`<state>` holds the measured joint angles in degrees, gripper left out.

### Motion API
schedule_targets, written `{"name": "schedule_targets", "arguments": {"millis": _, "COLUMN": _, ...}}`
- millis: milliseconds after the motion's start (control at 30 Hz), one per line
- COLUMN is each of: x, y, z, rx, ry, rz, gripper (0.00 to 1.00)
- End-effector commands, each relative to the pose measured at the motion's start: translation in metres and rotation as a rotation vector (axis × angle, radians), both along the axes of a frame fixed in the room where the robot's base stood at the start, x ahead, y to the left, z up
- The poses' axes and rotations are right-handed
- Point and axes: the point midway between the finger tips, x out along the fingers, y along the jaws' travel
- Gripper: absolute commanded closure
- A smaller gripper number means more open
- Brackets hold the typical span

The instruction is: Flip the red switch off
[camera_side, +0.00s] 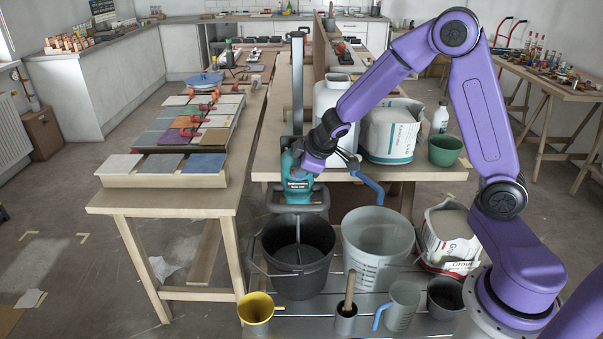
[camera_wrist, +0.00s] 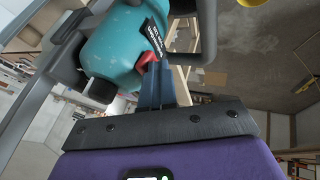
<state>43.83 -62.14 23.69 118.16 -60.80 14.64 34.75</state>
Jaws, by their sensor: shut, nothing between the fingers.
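The red switch (camera_wrist: 147,61) sits on the teal mixer (camera_wrist: 118,48), beside its dark label, in the wrist view. My gripper (camera_wrist: 156,72) is shut and empty. Its dark blue fingertips are right at the red switch and overlap its edge; I cannot tell whether they touch it. Which position the switch is in is not clear. In the side view the teal mixer (camera_side: 299,190) hangs upright on a stand, with its shaft down in a black bucket (camera_side: 310,262). My purple wrist is close against the mixer's upper right there, and the switch is too small to make out.
The mixer's dark handle frame (camera_side: 297,207) surrounds it closely. A white jug (camera_side: 330,100) and a cement bag (camera_side: 392,132) stand behind my wrist. A clear measuring bucket (camera_side: 378,245) stands right of the black bucket. A bench with tiles (camera_side: 165,180) lies to the left.

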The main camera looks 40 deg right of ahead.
Motion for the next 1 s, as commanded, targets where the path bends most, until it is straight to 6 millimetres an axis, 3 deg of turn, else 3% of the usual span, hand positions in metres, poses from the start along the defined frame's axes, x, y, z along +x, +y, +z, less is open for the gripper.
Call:
{"name": "schedule_targets", "arguments": {"millis": 367, "x": 0.001, "y": -0.003, "z": 0.004, "rx": -0.004, "ry": -0.008, "rz": -0.007, "gripper": 1.00}}
{"name": "schedule_targets", "arguments": {"millis": 667, "x": -0.030, "y": 0.031, "z": 0.012, "rx": 0.000, "ry": -0.004, "rz": 0.005, "gripper": 1.00}}
{"name": "schedule_targets", "arguments": {"millis": 1000, "x": -0.054, "y": 0.031, "z": 0.052, "rx": 0.002, "ry": -0.005, "rz": -0.002, "gripper": 1.00}}
